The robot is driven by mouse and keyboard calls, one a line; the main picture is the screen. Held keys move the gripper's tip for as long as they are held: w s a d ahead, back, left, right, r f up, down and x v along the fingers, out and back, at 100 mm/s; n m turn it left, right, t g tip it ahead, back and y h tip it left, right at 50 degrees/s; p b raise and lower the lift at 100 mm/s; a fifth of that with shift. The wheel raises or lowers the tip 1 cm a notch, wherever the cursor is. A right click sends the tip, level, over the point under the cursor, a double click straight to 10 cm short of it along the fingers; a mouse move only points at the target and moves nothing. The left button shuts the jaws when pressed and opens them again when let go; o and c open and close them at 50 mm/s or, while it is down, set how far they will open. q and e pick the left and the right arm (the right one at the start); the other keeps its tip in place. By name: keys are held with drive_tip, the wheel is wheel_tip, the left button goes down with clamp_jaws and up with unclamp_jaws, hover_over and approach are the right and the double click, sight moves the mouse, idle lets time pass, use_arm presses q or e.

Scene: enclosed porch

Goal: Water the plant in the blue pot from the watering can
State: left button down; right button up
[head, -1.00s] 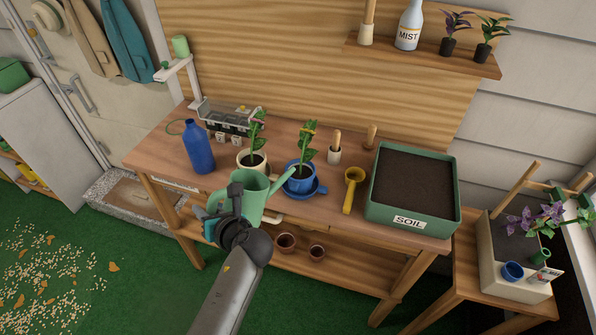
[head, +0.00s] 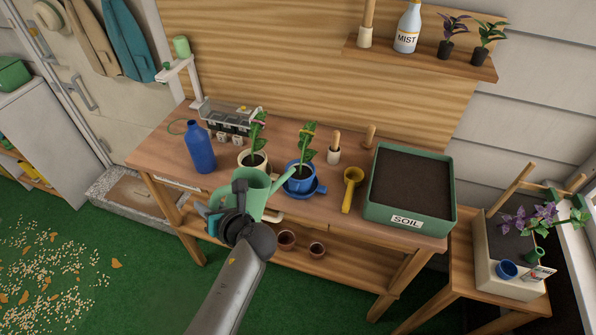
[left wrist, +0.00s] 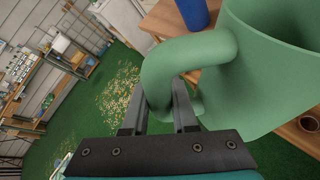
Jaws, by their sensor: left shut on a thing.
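The green watering can (head: 254,196) is held at the front edge of the potting bench, its spout pointing right and up toward the blue pot. My left gripper (head: 222,211) is shut on its handle; the left wrist view shows the fingers (left wrist: 160,110) around the handle (left wrist: 160,72). The blue pot (head: 299,183) stands on a blue saucer on the bench and holds a leafy green plant (head: 306,145). The spout tip is close to the left side of the blue pot; I cannot tell whether it is over the rim. My right gripper is not in view.
A cream pot (head: 253,161) with a similar plant stands just behind the can. A blue bottle (head: 200,148) is to the left. A yellow scoop (head: 351,190) and the green soil tray (head: 408,205) are to the right.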

use_arm(q)
drive_tip(key=shift+r, duration=0.1)
idle(0.4)
drive_tip(key=shift+w+d+r+p, duration=0.15)
drive_tip(key=shift+r+p, duration=0.5)
drive_tip(key=shift+p, duration=0.45)
drive_tip(key=shift+w+r+m+g+p, duration=0.1)
drive_tip(key=shift+r+m+g+p, duration=0.2)
drive_tip(key=shift+r+p, duration=0.4)
drive_tip(key=shift+f, duration=0.15)
drive_tip(key=shift+s+a+f+n+t+b, duration=0.1)
drive_tip(key=shift+f+n+t+b, duration=0.1)
drive_tip(key=shift+f, duration=0.3)
drive_tip(key=shift+s+a+f+n+t+b, duration=0.1)
drive_tip(key=shift+f+b, duration=0.15)
drive_tip(key=shift+f, duration=0.3)
drive_tip(key=shift+s+f+n+t+b, duration=0.1)
drive_tip(key=shift+f+b, duration=0.1)
drive_tip(key=shift+f, duration=0.3)
drive_tip(key=shift+n+t+h, duration=0.3)
drive_tip(key=shift+n+h, duration=0.1)
drive_tip(key=shift+n, duration=0.2)
drive_tip(key=shift+f+b, duration=1.55)
drive_tip(key=shift+f, duration=0.45)
